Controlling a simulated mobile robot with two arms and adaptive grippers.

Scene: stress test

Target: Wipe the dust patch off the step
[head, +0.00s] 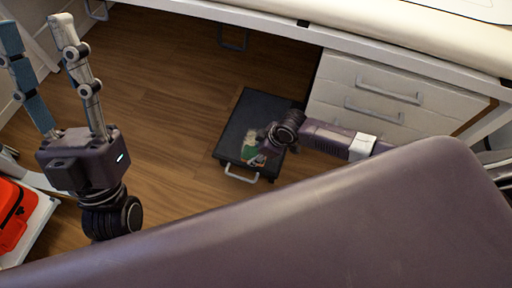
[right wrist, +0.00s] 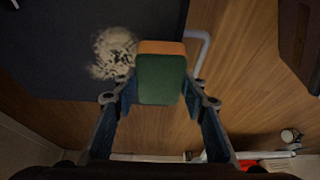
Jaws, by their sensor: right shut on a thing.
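The step (head: 262,107) is a dark, flat-topped block with a silver handle at its near end, standing on the wood floor. The dust patch (right wrist: 112,52) is a pale, mottled spot on the step's dark top in the right wrist view. My right gripper (right wrist: 160,92) is shut on a sponge (right wrist: 160,80), green with an orange layer. The sponge is beside the patch, over the step's edge near the handle; whether it touches the step I cannot tell. In the head view my right wrist partly hides the step. My left gripper (head: 36,24) is open, empty and raised at the far left.
A white drawer cabinet (head: 390,90) stands right of the step, under a padded bench (head: 400,30). A red case (head: 12,215) lies on a white surface at the lower left. The wood floor (head: 150,95) left of the step is clear.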

